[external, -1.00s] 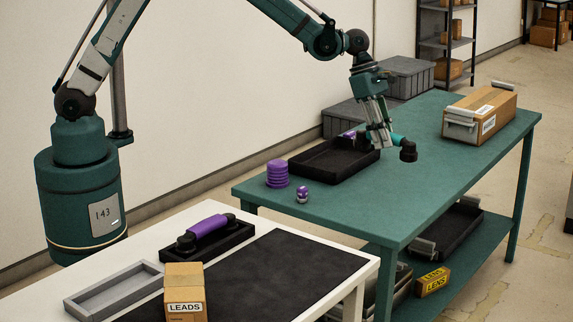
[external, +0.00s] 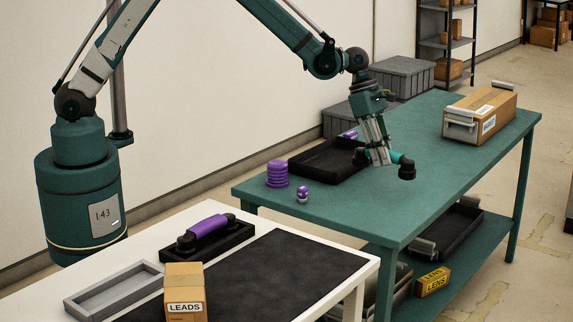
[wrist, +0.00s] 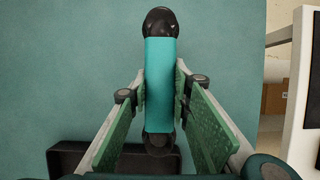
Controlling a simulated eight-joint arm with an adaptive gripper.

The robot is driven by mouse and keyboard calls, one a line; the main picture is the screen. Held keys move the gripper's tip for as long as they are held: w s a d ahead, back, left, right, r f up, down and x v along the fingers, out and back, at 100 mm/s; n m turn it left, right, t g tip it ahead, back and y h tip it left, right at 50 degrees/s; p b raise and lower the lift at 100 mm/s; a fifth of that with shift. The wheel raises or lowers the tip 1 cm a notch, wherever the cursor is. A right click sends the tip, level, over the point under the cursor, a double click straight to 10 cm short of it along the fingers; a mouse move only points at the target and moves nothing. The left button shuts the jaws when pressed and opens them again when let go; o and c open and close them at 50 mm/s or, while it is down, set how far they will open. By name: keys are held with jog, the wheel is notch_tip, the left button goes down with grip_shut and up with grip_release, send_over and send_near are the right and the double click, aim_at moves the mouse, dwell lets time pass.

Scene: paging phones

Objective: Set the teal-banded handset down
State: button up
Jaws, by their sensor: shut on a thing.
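The teal-banded handset, a teal bar with black ends, is held in my gripper (external: 378,158) over the green table (external: 440,150). Its teal part shows at the right of the fingers in the external view (external: 396,158). In the wrist view the handset (wrist: 159,85) runs up and down the picture between my two green-padded fingers, which are shut on its middle. The handset appears close above the tabletop, just right of a black tray (external: 305,172). I cannot tell whether it touches the table.
A purple ring stack (external: 277,173) and a small purple piece (external: 302,194) stand left on the green table. A cardboard box (external: 482,113) is at its far end. A purple handset (external: 207,228) rests in a black cradle on the white table. The green table's front middle is clear.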

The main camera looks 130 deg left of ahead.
jog(key=shift+f, duration=1.6)
jog(key=shift+f, duration=1.85)
jog(key=shift+f+b, duration=0.15)
jog(key=shift+b, duration=0.25)
jog(key=o, duration=1)
jog(key=shift+p+v, duration=0.6)
jog(key=shift+v, duration=5.55)
